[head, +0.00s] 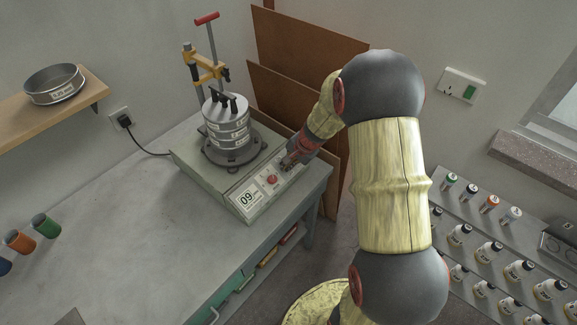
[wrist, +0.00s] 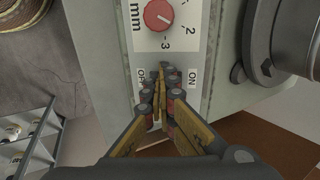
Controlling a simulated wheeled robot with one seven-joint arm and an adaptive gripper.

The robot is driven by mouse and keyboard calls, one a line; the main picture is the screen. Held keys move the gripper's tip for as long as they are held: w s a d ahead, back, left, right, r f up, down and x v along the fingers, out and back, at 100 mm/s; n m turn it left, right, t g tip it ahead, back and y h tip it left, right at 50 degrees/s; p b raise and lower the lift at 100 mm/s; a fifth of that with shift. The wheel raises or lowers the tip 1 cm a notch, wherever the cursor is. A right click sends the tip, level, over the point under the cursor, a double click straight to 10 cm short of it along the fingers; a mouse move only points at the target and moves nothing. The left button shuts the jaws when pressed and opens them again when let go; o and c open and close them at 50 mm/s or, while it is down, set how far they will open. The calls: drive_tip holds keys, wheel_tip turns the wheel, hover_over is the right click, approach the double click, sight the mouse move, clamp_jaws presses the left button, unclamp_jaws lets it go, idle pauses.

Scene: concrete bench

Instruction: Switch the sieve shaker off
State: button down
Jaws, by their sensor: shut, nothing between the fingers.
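The sieve shaker (head: 193,153) stands on the bench with a stack of metal sieves (head: 226,122) on top. Its sloped front panel has a display reading 09 (head: 246,198) and a red knob (head: 272,181). The knob also shows in the wrist view (wrist: 158,14), beside a scale in mm. My gripper (head: 288,163) is at the right end of this panel. In the wrist view my gripper (wrist: 166,78) is shut and empty, its fingertips between an ON label (wrist: 193,78) and another label (wrist: 141,76), partly covered. The fingers hide the switch, so its position and any contact cannot be told.
A clamp stand with a red handle (head: 207,19) rises behind the sieves. Brown boards (head: 300,45) lean on the wall nearby. A power cable runs to a wall socket (head: 121,118). The bench (head: 125,220) is largely clear at left. A bottle rack (head: 480,222) stands at right.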

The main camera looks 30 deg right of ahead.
drive_tip(key=shift+s+f, duration=0.15)
drive_tip(key=shift+f, duration=0.05)
drive_tip(key=shift+r+p, duration=0.1)
drive_tip(key=shift+p, duration=0.3)
drive_tip(key=shift+r+p, duration=0.4)
drive_tip(key=shift+r, duration=0.3)
drive_tip(key=shift+r, duration=0.1)
